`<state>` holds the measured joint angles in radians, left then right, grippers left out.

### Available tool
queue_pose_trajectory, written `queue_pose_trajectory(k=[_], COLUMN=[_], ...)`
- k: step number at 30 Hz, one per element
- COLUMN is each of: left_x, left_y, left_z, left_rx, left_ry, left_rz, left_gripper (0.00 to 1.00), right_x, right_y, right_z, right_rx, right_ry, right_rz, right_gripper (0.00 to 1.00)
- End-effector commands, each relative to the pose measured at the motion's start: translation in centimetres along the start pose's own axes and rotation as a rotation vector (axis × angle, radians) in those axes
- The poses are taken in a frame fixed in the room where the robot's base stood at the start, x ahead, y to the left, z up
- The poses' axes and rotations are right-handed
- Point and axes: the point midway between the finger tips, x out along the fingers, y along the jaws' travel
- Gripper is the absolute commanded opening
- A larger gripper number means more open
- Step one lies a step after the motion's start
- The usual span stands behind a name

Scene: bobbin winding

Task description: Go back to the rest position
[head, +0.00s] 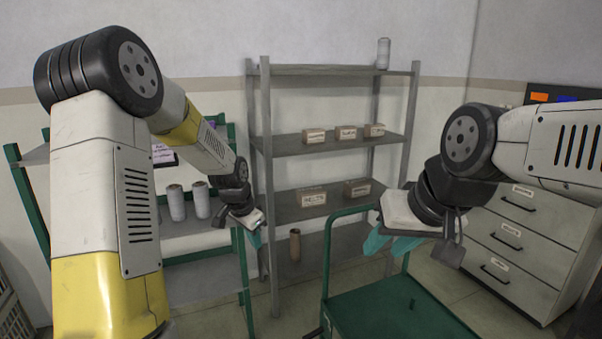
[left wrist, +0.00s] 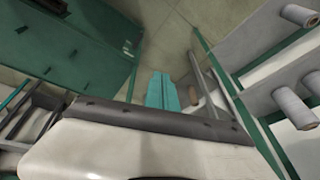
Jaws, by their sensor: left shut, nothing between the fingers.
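My left gripper (head: 256,239) is at the end of my yellow and white left arm, in front of the left side of the grey shelf rack in the head view. Its teal fingers also show in the left wrist view (left wrist: 161,91), together with nothing between them. My right gripper (head: 391,246) is at the right, above the green cart. Its two teal fingers look spread apart, with nothing seen between them. Its fingertips are partly hidden by the wrist.
A grey shelf rack (head: 336,71) holds small labelled boxes, a white bobbin (head: 383,53) on top and a brown tube (head: 295,245) low down. White bobbins (head: 175,203) stand on the left green-framed shelf. A green cart (head: 390,308) and drawers (head: 522,235) are at the right.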

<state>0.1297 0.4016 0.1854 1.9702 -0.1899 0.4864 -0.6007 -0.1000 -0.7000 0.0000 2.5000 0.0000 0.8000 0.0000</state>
Motion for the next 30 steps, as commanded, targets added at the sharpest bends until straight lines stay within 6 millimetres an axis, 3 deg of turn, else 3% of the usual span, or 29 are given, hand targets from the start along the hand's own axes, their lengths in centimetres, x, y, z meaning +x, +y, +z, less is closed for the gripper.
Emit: queue_pose_trajectory(k=[1, 6, 15, 22, 30], left_x=[-3.1, -11.0, -21.3, -24.9, -25.6], left_y=[0.5, 3.0, 9.6, 14.4, 16.4], left_z=[0.2, 2.3, 8.0, 12.4, 14.2], left_rx=[-0.033, -0.179, -0.451, -0.624, -0.694], left_ry=[0.010, 0.038, 0.137, 0.218, 0.250], left_rz=[-0.026, -0.073, -0.104, -0.074, -0.050], left_gripper=[0.00, 0.00, 0.00, 0.00, 0.00], right_x=[0.0, 0.0, 0.0, 0.0, 0.0], right_y=[0.0, 0.0, 0.0, 0.0, 0.0], right_z=[0.0, 0.0, 0.0, 0.0, 0.0], right_rx=[0.000, 0.000, 0.000, 0.000, 0.000], right_ry=[0.000, 0.000, 0.000, 0.000, 0.000], right_rz=[0.000, 0.000, 0.000, 0.000, 0.000], right_gripper=[0.36, 0.36, 0.36, 0.36, 0.36])
